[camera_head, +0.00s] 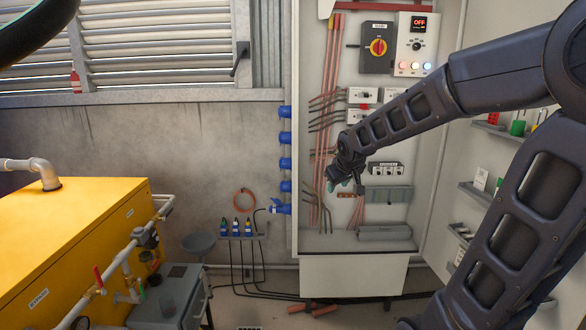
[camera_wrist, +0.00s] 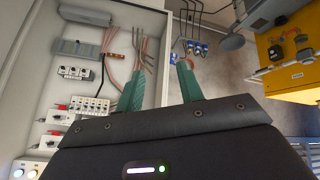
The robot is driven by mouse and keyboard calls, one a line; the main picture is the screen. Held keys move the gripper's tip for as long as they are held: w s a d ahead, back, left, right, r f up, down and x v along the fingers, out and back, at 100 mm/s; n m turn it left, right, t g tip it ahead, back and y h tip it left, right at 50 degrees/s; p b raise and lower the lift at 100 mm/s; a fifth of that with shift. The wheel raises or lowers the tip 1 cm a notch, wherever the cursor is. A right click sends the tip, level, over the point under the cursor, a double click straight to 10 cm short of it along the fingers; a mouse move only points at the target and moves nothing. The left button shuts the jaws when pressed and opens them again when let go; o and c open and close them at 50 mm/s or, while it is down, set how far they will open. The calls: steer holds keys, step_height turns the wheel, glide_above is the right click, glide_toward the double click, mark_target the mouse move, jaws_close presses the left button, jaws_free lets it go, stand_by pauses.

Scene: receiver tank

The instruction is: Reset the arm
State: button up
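My arm reaches in from the right of the head view, in front of the open electrical cabinet (camera_head: 420,285). My gripper (camera_head: 332,186) hangs in front of the cabinet's lower left part, near the red and brown cables (camera_head: 318,215). In the wrist view its two green fingers stand apart with nothing between them (camera_wrist: 160,75). That view is turned over, with the cabinet (camera_wrist: 85,20) at left and the floor side at top. Whether a fingertip touches a cable cannot be told.
A yellow machine (camera_head: 80,245) with pipes and a red-handled valve stands at left. Blue connectors (camera_head: 236,227) sit on the wall. Shelves (camera_head: 485,195) line the right side.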

steer(key=s+d+m+g, duration=0.1)
steer(key=s+d+m, duration=0.2)
steer(key=s+d, duration=0.4)
steer(key=s+d+r+m+g+h, duration=0.1)
steer(key=s+d, duration=0.5)
steer(key=s, duration=0.6)
steer(key=shift+s+d+r+m+g, duration=0.15)
steer(key=shift+s+d+m+g, duration=0.2)
steer(key=shift+m, duration=0.55)
